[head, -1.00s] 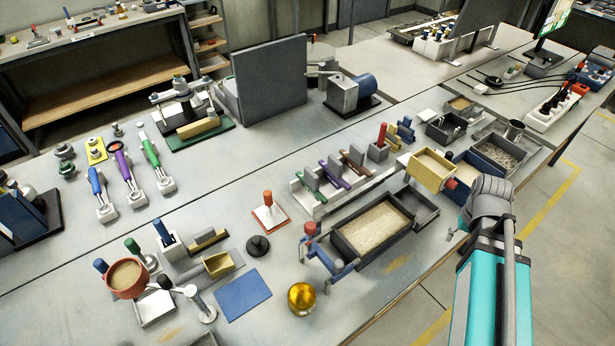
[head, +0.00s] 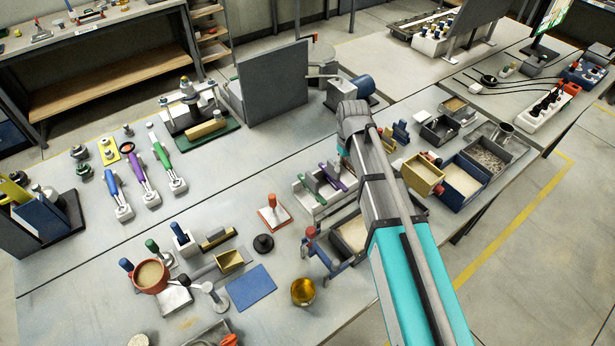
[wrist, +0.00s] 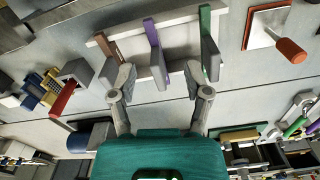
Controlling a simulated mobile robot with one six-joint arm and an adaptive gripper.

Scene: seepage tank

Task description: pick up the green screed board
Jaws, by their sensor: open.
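The green screed board (head: 309,186) stands in a pale rack (head: 318,210), at the near-left end of its row in the head view. In the wrist view the green board (wrist: 205,28) shows a green edge and grey face at the upper right, beside a purple board (wrist: 152,35) and a brown one (wrist: 106,46). My gripper (wrist: 158,74) is open and empty in the wrist view. Its fingers straddle the purple board's line, with the right fingertip close to the green board. Contact cannot be told. In the head view my arm hides the gripper.
An orange-handled tool on a plate (head: 273,212) and a black knob (head: 263,243) stand left of the rack. A sand tray (head: 350,233) lies in front, partly behind my arm. A grey upright panel (head: 272,83) stands behind. Bench between rack and panel is mostly clear.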

